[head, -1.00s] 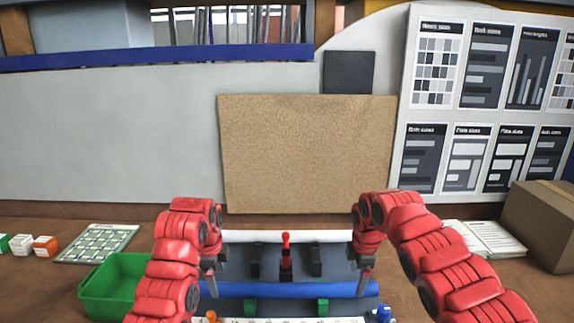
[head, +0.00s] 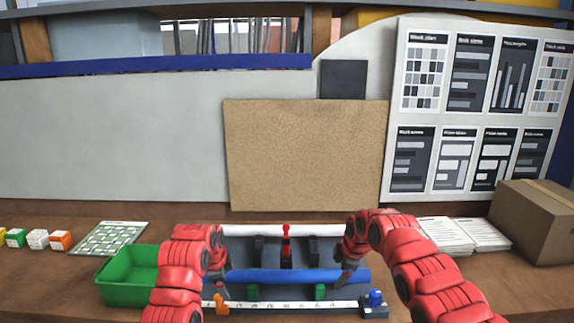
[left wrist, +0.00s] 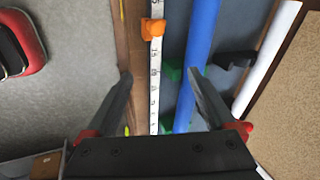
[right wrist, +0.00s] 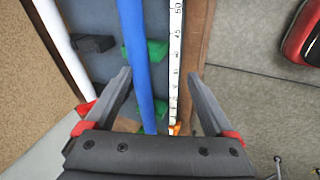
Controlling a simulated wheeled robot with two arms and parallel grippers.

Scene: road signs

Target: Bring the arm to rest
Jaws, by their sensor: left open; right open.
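My left gripper (head: 217,279) is open over the left part of the workbench fixture, beside the blue tube (head: 285,276). In the left wrist view its fingers (left wrist: 158,73) are spread, with nothing gripped; the tube and the white ruler strip (left wrist: 154,85) run below them. My right gripper (head: 346,277) is open near the tube's right end. In the right wrist view its fingers (right wrist: 158,73) are spread and empty above the tube (right wrist: 136,60) and ruler (right wrist: 176,50). The tube rests across green supports (head: 320,291). An orange slider (head: 221,303) sits at the ruler's left.
A green bin (head: 125,276) stands left of my left arm. Small coloured blocks (head: 38,239) and a grid card (head: 110,238) lie at the far left. Papers (head: 452,236) and a cardboard box (head: 535,221) are at the right. A white tube (head: 265,230) and red-topped clamp (head: 286,245) lie behind.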

